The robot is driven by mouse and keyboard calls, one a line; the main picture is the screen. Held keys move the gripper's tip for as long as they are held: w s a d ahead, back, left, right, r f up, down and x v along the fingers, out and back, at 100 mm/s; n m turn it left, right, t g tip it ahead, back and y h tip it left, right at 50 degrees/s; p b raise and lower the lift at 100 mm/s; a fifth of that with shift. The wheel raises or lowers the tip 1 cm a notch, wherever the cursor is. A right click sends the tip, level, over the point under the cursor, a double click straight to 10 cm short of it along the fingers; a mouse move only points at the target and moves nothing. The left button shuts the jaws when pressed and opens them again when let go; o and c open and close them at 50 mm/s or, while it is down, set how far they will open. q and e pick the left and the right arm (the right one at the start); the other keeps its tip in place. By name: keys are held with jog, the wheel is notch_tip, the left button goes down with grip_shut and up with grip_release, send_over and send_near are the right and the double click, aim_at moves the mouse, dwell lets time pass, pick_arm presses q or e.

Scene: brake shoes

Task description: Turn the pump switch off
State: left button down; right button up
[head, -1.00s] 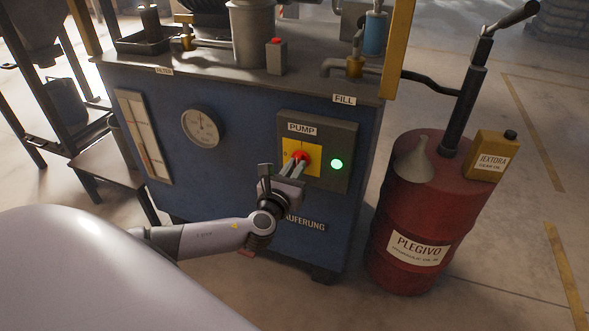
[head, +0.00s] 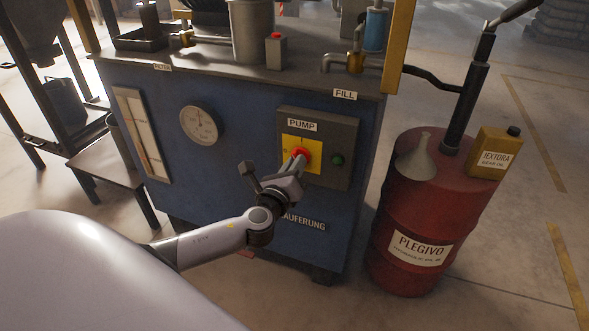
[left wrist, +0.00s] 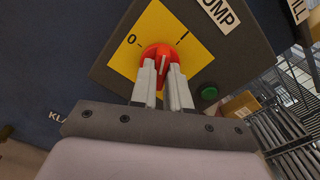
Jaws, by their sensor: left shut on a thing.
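The pump switch is a red rotary knob (head: 301,153) on a yellow plate (head: 316,146), set in a grey box labelled PUMP (head: 343,133) on the blue machine's front. My left gripper (head: 297,161) is shut on the red knob. In the left wrist view its two fingers (left wrist: 164,82) straddle the knob's raised grip (left wrist: 162,60), and the plate with marks 0 and I looks tilted. The fingers hide part of the knob, and I cannot tell exactly which mark it points to. The green lamp (head: 337,160) beside it is dark. My right gripper is not in view.
A round gauge (head: 200,125) and a sight glass (head: 141,135) are on the machine's front. A red drum (head: 420,210) with a funnel (head: 418,158), a yellow can (head: 494,153) and a hand pump stands to the right. A low bench (head: 103,160) is at left.

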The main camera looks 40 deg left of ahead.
pick_arm(q)
jog(key=shift+n+b, duration=1.55)
jog(key=shift+n, duration=4.35)
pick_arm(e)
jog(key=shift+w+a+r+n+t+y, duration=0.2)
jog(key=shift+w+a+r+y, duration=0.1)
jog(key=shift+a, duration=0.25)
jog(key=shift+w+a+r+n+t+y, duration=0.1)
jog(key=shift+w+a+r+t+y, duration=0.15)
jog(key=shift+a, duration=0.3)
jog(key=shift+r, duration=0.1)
pick_arm(q)
jog(key=c, duration=1.1)
grip_release()
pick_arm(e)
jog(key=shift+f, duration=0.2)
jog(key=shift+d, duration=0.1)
pick_arm(q)
jog(key=shift+s, duration=0.15)
